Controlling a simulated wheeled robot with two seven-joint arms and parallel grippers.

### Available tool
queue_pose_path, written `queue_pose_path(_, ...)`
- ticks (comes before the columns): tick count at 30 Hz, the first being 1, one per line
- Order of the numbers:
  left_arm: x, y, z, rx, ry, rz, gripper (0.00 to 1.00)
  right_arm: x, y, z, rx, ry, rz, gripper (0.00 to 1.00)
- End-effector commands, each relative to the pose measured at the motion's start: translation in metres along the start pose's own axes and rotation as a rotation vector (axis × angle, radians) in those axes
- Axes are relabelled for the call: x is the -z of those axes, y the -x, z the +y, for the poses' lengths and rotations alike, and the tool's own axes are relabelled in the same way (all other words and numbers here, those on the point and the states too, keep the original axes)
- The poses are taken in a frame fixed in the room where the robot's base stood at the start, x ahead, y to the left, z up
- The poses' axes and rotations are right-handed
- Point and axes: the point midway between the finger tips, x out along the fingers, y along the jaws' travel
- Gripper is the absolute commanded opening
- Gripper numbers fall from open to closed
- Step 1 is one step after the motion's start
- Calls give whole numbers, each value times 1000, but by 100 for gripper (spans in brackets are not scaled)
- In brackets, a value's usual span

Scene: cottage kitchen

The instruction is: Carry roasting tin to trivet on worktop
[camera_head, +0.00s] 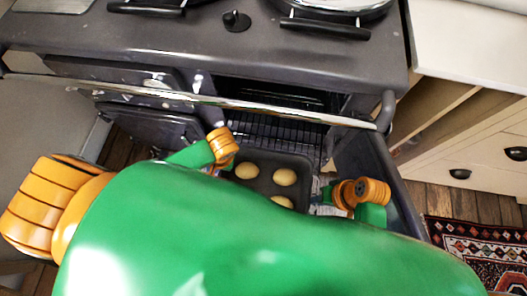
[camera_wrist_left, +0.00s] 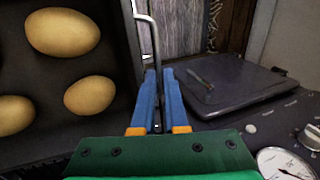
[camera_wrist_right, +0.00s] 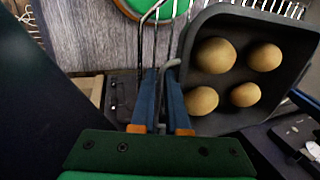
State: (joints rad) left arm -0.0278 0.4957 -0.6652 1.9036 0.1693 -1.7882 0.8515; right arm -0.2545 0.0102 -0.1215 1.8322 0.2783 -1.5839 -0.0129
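The dark roasting tin (camera_head: 262,160) holds several pale potatoes and is level in front of the open oven, beside the wire rack. My left gripper (camera_head: 222,145) is at its left side. In the left wrist view the fingers (camera_wrist_left: 160,100) are closed around the tin's thin wire handle (camera_wrist_left: 152,35). My right gripper (camera_head: 350,193) is at the tin's right side. My arm hides the tin's near part in the head view. I cannot make out a trivet.
The oven's wire rack (camera_head: 285,132) shows behind the tin. A steel rail (camera_head: 250,103) crosses the cooker front above it. An open oven door (camera_head: 385,175) stands close to my right gripper. A cream worktop (camera_head: 470,45) lies at the right, with drawers (camera_head: 470,150) below.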

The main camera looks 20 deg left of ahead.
Motion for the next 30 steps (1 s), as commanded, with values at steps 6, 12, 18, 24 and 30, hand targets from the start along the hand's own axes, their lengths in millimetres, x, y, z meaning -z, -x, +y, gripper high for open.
queue_pose_path(6, 0, -1, 0, -1, 0, 0, 11, 0, -1, 0, 0, 0, 0, 13)
queue_pose_path(12, 0, 0, 0, -1, 0, 0, 0, 0, 0, 0, 0, 0, 0, 0)
queue_pose_path(18, 0, 0, 0, -1, 0, 0, 0, 0, 0, 0, 0, 0, 0, 0)
queue_pose_path(24, 0, 0, 0, -1, 0, 1, 0, 0, 0, 0, 0, 0, 0, 0)
queue_pose_path(30, 0, 0, 0, -1, 1, 1, 0, 0, 0, 0, 0, 0, 0, 0)
